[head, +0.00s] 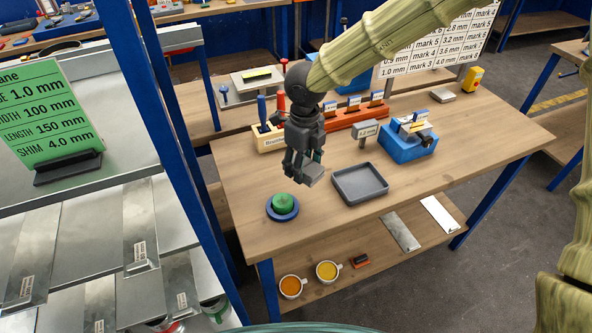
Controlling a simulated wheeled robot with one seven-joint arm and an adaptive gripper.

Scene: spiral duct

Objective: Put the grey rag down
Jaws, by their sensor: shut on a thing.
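My gripper (303,178) is above the workbench (240,175), left of the grey tray, with its fingers pointing down. It is shut on a small grey piece that looks like the grey rag (314,174). The fingers hide part of the rag. I cannot tell exactly how far the rag is above the bench top. The grey tray (361,184) looks empty and lies to the right of my gripper.
A green round thing on a blue dish (283,208) is near the front left edge. Bench top is clear right of the tray. A shelf rack (160,90) stands left.

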